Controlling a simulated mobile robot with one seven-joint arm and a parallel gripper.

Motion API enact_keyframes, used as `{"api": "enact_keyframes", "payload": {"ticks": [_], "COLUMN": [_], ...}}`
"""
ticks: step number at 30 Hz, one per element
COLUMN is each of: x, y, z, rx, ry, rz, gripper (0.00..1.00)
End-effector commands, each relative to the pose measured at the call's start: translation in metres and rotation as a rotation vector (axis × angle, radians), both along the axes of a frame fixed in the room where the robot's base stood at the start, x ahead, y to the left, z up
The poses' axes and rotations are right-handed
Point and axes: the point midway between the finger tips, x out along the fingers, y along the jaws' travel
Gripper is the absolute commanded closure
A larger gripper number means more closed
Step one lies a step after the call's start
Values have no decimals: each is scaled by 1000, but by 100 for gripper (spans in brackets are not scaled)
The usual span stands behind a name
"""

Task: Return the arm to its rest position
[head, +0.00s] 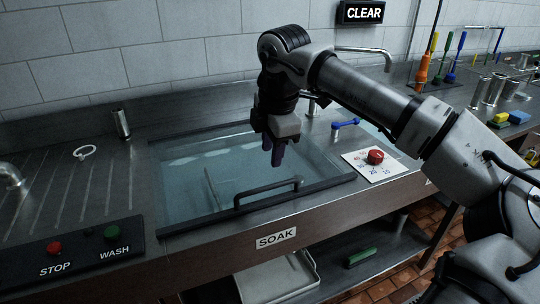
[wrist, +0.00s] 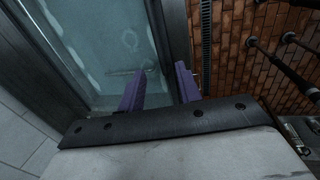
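My gripper (head: 278,152) hangs pointing down over the glass-covered soak basin (head: 190,185) in the head view, with my arm reaching in from the right. Its two purple fingers (wrist: 160,90) are apart in the wrist view, with nothing between them. The fingers look clear of the cover's black handle (head: 268,192), which lies toward the front edge. How high the fingertips are above the glass is hard to tell.
A red knob (head: 375,156) on a white dial plate is right of the basin, with a blue lever (head: 345,124) behind it. A panel (head: 82,250) with STOP and WASH buttons is at front left. Metal cups (head: 495,88) and sponges (head: 518,117) stand at right.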

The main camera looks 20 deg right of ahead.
Motion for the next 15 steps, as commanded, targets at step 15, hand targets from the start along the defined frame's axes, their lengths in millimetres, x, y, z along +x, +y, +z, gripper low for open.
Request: {"api": "enact_keyframes", "payload": {"ticks": [15], "x": [-4], "y": [0], "z": [17], "rx": [0], "ry": [0], "rz": [0], "gripper": [66]}}
